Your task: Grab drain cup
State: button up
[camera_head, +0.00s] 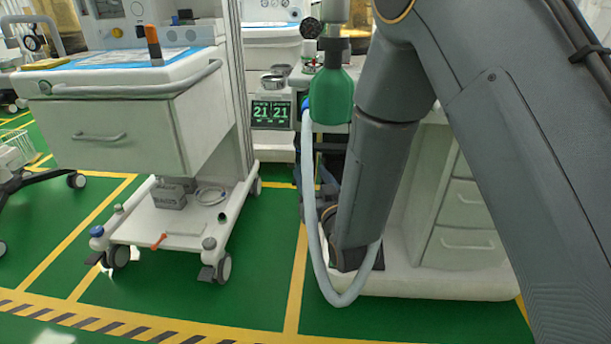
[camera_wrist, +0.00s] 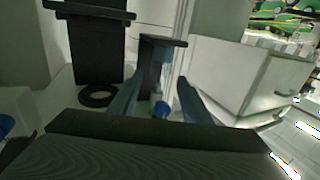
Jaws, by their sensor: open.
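I cannot pick out the drain cup with certainty in either view. My gripper (camera_wrist: 157,84) shows in the wrist view with its two blue-grey fingers apart. A small blue rounded thing (camera_wrist: 160,109) shows low in the gap between the fingers, partly hidden by the gripper body. I cannot tell whether it is part of the cup. A dark upright post with a flat top (camera_wrist: 152,62) stands just beyond the fingers. In the head view my arm reaches down at the right-hand cart, and the fingers are hidden there.
A dark block (camera_wrist: 97,50) and a black ring (camera_wrist: 97,96) are left of the fingers. A green canister (camera_head: 331,96) hangs above a pale looping hose (camera_head: 309,190) beside my arm. A white cart (camera_head: 120,130) stands left. Green floor (camera_head: 262,260) is clear between the carts.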

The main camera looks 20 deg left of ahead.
aim_at(305, 164)
jog(key=b+x, duration=0.2)
jog(key=x, duration=0.5)
jog(key=shift+w+a+r, duration=0.15)
jog(key=shift+w+a, duration=0.1)
jog(key=c, duration=0.8)
jog(key=shift+r, duration=0.1)
